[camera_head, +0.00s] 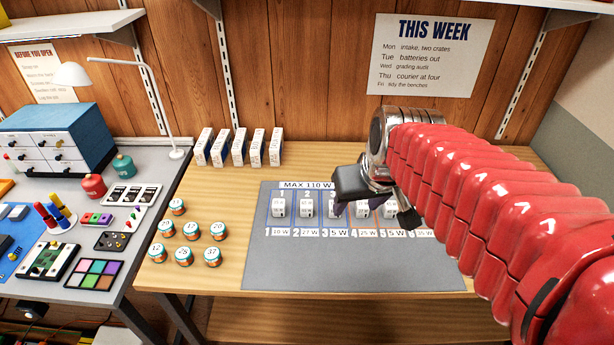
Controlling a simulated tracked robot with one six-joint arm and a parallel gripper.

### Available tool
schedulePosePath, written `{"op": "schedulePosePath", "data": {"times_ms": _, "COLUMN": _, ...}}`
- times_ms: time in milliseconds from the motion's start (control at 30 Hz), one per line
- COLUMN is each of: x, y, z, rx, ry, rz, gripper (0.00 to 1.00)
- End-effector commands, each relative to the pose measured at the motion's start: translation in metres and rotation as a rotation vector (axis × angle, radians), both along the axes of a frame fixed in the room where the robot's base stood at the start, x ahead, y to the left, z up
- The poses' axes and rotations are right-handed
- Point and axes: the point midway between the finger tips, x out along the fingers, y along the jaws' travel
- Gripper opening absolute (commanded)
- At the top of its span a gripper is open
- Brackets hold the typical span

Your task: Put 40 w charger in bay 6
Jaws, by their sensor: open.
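White charger-like blocks stand in bay 1 (279,208), bay 2 (307,207) and bay 3 (334,209); others show in bays 4 and 5, partly behind my gripper. Bay 6, at the strip's right end, is mostly hidden by my arm; its label (425,233) seems to read 35 W. I cannot tell which thing is the 40 W charger, as the print on the blocks is too small. My gripper (380,203) is open above bays 3 to 5, with nothing visibly held.
Several white boxes (240,147) stand in a row at the back of the wooden bench. Several numbered round tins (190,231) stand left of the mat. A grey side table (75,190) with a lamp (150,85) and blue drawers (60,140) is further left. The mat's front is clear.

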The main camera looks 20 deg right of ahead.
Motion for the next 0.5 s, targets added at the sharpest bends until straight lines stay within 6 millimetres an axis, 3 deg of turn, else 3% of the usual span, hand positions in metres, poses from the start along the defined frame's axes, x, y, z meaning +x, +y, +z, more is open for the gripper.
{"op": "schedulePosePath", "data": {"times_ms": 233, "x": -0.049, "y": 0.042, "z": 0.005, "rx": -0.001, "ry": -0.024, "rz": 0.045, "gripper": 0.49}}
{"op": "schedulePosePath", "data": {"times_ms": 500, "x": -0.089, "y": 0.065, "z": 0.000, "rx": -0.001, "ry": -0.040, "rz": 0.071, "gripper": 0.49}}
